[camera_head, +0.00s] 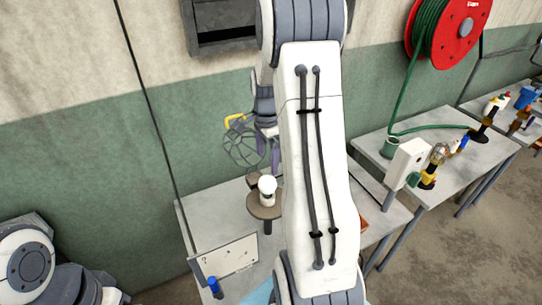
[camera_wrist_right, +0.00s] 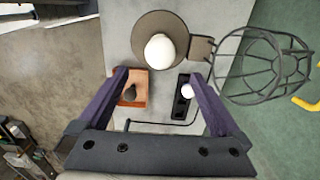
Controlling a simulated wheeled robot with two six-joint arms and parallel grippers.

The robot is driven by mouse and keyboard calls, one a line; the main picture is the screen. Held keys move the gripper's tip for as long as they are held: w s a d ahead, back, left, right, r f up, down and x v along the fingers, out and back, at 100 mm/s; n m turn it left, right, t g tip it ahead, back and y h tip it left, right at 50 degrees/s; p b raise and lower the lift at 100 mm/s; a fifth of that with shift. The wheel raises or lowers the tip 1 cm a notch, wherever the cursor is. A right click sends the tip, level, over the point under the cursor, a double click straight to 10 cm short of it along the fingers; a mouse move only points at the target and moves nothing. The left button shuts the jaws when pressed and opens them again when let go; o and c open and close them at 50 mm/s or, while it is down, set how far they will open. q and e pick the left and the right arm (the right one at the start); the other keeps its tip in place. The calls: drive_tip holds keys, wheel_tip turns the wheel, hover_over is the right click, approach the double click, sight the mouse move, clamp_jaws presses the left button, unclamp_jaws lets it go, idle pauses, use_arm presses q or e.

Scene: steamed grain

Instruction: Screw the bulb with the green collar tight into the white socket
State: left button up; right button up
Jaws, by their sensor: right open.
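A white round bulb (camera_head: 267,184) stands upright on a brown round stand (camera_head: 250,206) at the bench's back. The bulb (camera_wrist_right: 160,48) and stand (camera_wrist_right: 143,22) also show in the wrist view, just beyond my fingertips. A white part shows under the bulb in the head view; I cannot tell whether it is the socket. No green collar is visible. A second, smaller white bulb-like ball (camera_wrist_right: 186,90) sits at a black strip. My right gripper (camera_wrist_right: 158,76) is open and empty, its purple fingers apart. It also shows partly behind my arm in the head view (camera_head: 268,153).
A wire cage (camera_wrist_right: 262,66) stands beside the stand. An orange tray (camera_wrist_right: 140,82) holds a dark object. A white board (camera_head: 228,258) and a blue-capped item (camera_head: 213,286) are at the bench's front left. My right arm hides much of the bench.

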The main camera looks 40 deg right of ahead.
sight(267, 178)
wheel_tip(267, 178, down, 12)
drive_tip(key=b, duration=0.8)
drive_tip(key=n, duration=0.4)
drive_tip(key=shift+r+p, duration=0.1)
drive_tip(key=shift+p, duration=0.2)
drive_tip(key=n, duration=0.3)
drive_tip(key=n+p, duration=0.1)
drive_tip(key=n, duration=0.3)
drive_tip(key=shift+n, duration=1.4)
